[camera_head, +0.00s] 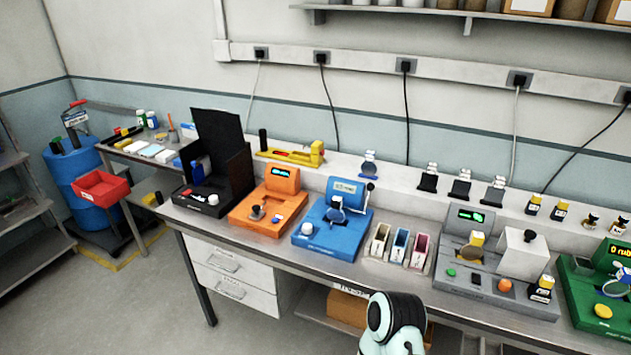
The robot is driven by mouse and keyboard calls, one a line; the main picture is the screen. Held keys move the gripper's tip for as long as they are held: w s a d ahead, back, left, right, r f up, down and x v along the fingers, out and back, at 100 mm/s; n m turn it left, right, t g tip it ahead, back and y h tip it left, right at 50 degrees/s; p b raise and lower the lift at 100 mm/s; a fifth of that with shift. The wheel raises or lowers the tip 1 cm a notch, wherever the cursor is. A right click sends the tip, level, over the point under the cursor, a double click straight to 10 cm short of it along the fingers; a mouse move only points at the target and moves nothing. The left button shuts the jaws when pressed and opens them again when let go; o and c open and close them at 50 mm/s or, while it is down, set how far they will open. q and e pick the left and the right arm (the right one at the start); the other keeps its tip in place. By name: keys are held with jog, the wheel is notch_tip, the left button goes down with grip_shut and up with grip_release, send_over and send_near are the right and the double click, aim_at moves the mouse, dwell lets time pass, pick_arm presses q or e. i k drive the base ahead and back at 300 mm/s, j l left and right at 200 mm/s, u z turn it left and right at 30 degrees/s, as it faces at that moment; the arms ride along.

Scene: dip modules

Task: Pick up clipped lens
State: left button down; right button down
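A round dark lens in a blue-and-white clip (369,164) stands on the back ledge of the bench, behind the blue machine. Another round grey disc (336,212), with a white-and-blue top piece, is at the blue machine (325,240). A third round piece with a blue clip-like part (614,287) sits on the green machine (585,295) at the right edge. I cannot tell which of these is the clipped lens meant. A white and black link of my arm shows at the bottom centre. Neither of my grippers is in view.
An orange machine (262,218) and black open box (190,200) stand left of the blue machine. Three small bins (400,247) and a grey machine (475,285) stand to its right. Black clipped pieces (428,180) line the ledge. A red bin (101,186) is far left.

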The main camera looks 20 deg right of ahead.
aim_at(335, 210)
jog(key=z, duration=3.1)
jog(key=u, duration=2.05)
jog(key=i+u, duration=0.2)
jog(key=u, duration=0.25)
jog(key=i+l+u, duration=0.1)
jog(key=u, duration=0.35)
